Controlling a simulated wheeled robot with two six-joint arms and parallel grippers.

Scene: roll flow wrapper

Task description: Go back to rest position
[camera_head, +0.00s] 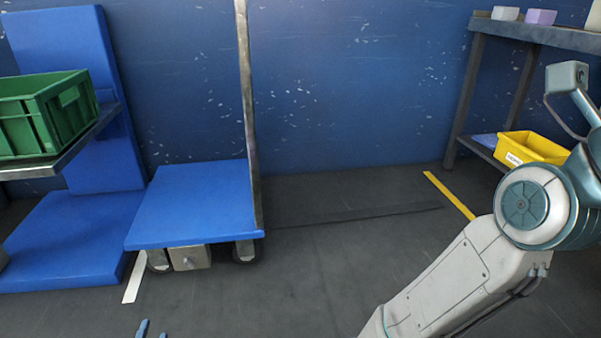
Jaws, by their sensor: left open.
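The two blue fingertips of my left gripper (152,330) poke in at the bottom edge, left of centre. They are apart with nothing visible between them; the rest of that gripper is below the picture. My right arm rises from the bottom centre to a large joint at the right edge, and a smaller part of it shows above. I do not see the right gripper's fingers.
A green crate (40,115) stands on a metal shelf (75,150) at left. A blue platform cart (195,205) stands left of centre. A yellow bin (530,148) sits on a rack (560,36) behind my right arm. The grey floor (310,255) between is clear.

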